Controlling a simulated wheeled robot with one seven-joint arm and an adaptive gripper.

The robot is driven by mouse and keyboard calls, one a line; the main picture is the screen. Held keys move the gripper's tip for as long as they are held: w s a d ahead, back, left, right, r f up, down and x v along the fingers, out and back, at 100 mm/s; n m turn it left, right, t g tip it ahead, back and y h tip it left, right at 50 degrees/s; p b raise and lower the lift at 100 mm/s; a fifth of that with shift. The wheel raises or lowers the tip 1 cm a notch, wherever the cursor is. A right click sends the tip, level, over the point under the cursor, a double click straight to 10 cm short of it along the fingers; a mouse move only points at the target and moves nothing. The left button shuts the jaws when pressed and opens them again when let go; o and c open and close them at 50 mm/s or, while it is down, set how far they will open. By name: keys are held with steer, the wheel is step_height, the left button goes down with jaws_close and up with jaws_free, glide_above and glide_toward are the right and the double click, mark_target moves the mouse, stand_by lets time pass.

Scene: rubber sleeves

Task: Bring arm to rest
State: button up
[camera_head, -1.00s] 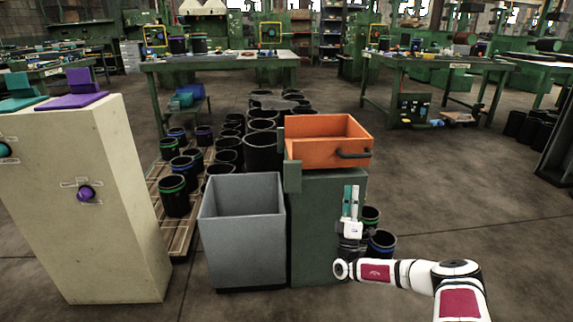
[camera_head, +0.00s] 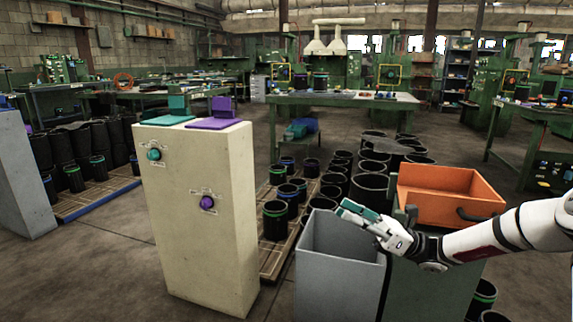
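My arm (camera_head: 490,238) reaches in from the right edge in the head view, stretched to the left. My gripper (camera_head: 346,209) is at its end, with teal fingers pointing left and slightly up. It shows in front of the rim of the grey open bin (camera_head: 335,275), and appears to be above it. I see nothing held in the fingers. The gap between the fingertips is too small to judge.
An orange drawer box (camera_head: 440,195) on a green cabinet (camera_head: 425,290) stands close beside my arm. A cream cabinet (camera_head: 205,250) with teal and purple knobs stands left of the bin. Black sleeves (camera_head: 275,220) stand on pallets behind. Floor in the left foreground is clear.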

steer(key=s+a+n+g+h, duration=0.2)
steer(key=s+a+n+h, duration=0.15)
steer(key=s, duration=0.35)
steer(key=s+a+r+n+g+h, duration=0.1)
steer(key=s+a+n+g+h, duration=0.15)
steer(key=s+h, duration=0.35)
steer(key=s+a+n+g+h, duration=0.3)
steer(key=s+n, duration=0.1)
steer(key=s, duration=0.4)
steer(key=s+d+n+t+h, duration=0.3)
steer(key=s+d+n+h, duration=0.3)
steer(key=s, duration=0.5)
steer(key=s+d+n+t+h, duration=0.3)
steer(key=s+d+t+h, duration=0.15)
steer(key=s+d, duration=0.45)
step_height(320, 180, up, 36)
steer(key=s+a+t+p, duration=0.1)
steer(key=t+p, duration=0.2)
steer(key=p, duration=3)
steer(key=shift+f+n+h, duration=0.25)
steer(key=shift+n+h, duration=0.05)
steer(key=shift+a, duration=0.1)
